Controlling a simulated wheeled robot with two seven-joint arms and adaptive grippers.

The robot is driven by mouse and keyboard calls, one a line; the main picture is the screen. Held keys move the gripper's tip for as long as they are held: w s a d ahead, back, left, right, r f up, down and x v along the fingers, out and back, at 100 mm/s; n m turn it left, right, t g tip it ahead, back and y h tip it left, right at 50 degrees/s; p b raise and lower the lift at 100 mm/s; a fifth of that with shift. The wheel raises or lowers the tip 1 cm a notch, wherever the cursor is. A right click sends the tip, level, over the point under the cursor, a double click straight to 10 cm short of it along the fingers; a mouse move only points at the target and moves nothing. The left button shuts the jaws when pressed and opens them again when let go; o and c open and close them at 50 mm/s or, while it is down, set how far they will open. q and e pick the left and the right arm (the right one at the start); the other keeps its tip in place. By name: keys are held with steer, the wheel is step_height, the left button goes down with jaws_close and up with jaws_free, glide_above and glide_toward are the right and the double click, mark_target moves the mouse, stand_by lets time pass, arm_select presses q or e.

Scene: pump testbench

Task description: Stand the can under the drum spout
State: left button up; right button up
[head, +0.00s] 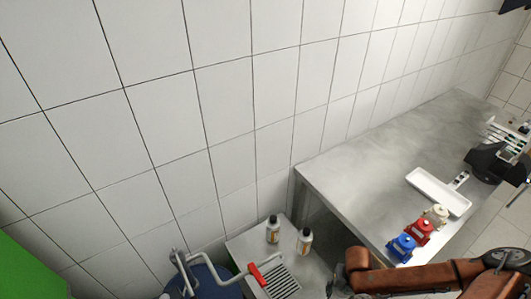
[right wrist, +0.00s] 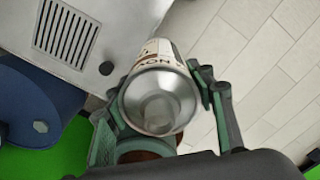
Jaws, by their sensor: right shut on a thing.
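The can (right wrist: 158,95) shows end-on in the right wrist view, with a silver end and a pale label with dark print. My right gripper (right wrist: 160,88) is shut on it, with green-grey fingers on both sides. In the head view only my right arm's brown links show clearly at the lower right; I cannot make out the can there. The blue drum (head: 208,282) stands at the bottom, and it also shows in the right wrist view (right wrist: 38,95). My left gripper is not in view.
The low grey table (head: 245,240) bears two small bottles, one (head: 273,229) left of the other (head: 305,241). The higher steel table (head: 370,170) holds a white tray (head: 438,192) and blue, red and cream pump-like parts. Tiled floor lies beyond the can in the wrist view.

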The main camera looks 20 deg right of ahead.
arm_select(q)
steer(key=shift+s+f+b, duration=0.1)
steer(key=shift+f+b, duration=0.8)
arm_select(e)
steer(key=w+a+r+m, duration=0.6)
steer(key=a+r+m, duration=0.2)
steer(key=m, duration=0.7)
steer(key=w+a+r+m, duration=0.6)
steer(key=a+r+m, duration=0.2)
steer(key=m, duration=0.7)
steer(key=shift+a+r+m, duration=0.3)
steer(key=shift+a+r, duration=0.05)
steer(key=shift+r, duration=0.85)
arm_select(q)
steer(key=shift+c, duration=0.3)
